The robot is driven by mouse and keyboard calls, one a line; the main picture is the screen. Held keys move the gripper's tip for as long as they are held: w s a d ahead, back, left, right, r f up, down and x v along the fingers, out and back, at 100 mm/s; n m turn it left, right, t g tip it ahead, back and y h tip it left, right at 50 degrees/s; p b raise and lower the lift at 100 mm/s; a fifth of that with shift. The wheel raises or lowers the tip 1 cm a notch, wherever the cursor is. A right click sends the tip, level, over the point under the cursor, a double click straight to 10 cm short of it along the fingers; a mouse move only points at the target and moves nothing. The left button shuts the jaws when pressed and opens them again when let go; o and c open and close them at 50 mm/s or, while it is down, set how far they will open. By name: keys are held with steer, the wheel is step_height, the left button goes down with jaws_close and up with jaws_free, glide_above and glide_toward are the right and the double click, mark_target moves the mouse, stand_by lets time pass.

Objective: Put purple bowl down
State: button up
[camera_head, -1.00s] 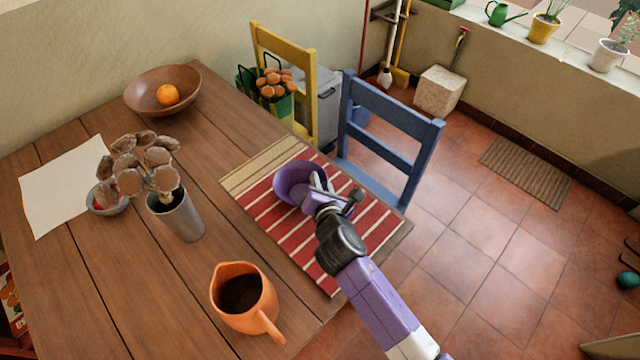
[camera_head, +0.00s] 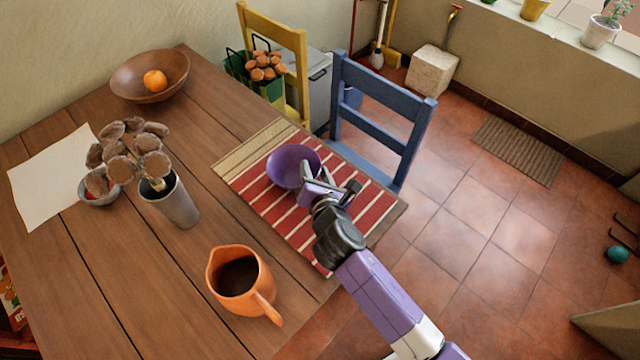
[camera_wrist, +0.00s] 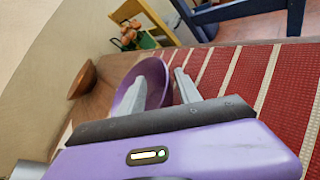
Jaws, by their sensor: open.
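The purple bowl (camera_head: 285,166) rests on the red-and-cream striped placemat (camera_head: 270,204), near the mat's back edge. Its hollow faces up in the head view. My gripper (camera_head: 331,177) is at the bowl's right side with its fingers apart. In the wrist view the bowl (camera_wrist: 156,73) shows ahead of my gripper (camera_wrist: 158,82). One finger overlaps the bowl in the picture, and the other is to the right of it, over the mat. The fingers do not clamp the rim. Part of the bowl's near side is hidden by my gripper.
An orange pitcher (camera_head: 238,290) stands near the front of the table. A grey vase (camera_head: 175,207) of dried flowers stands left of the mat. A brown bowl (camera_head: 133,87) with an orange is at the back. A blue chair (camera_head: 384,107) stands beyond the mat's right edge.

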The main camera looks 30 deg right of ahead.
steer(key=v, duration=0.9)
steer(key=shift+s+f, duration=0.2)
steer(key=shift+s, duration=0.2)
steer(key=s+m, duration=0.1)
steer(key=s, duration=0.1)
steer(key=s+f+m+y, duration=0.1)
steer(key=s+m, duration=0.1)
steer(key=s, duration=0.1)
steer(key=s+f+m+y, duration=0.1)
steer(key=s, duration=0.2)
steer(key=shift+s+f+m, duration=0.1)
steer(key=shift+s+m, duration=0.1)
steer(key=shift+m, duration=0.2)
steer(key=s+r+m+t+y, duration=0.1)
steer(key=s+r+m, duration=0.6)
steer(key=s+m, duration=0.3)
steer(key=s+r+m+y, duration=0.1)
steer(key=s+r+m, duration=0.6)
steer(key=s+m, duration=0.4)
steer(key=shift+s+d+r+m+t, duration=0.2)
steer(key=shift+m+t, duration=0.1)
steer(key=shift+t, duration=0.1)
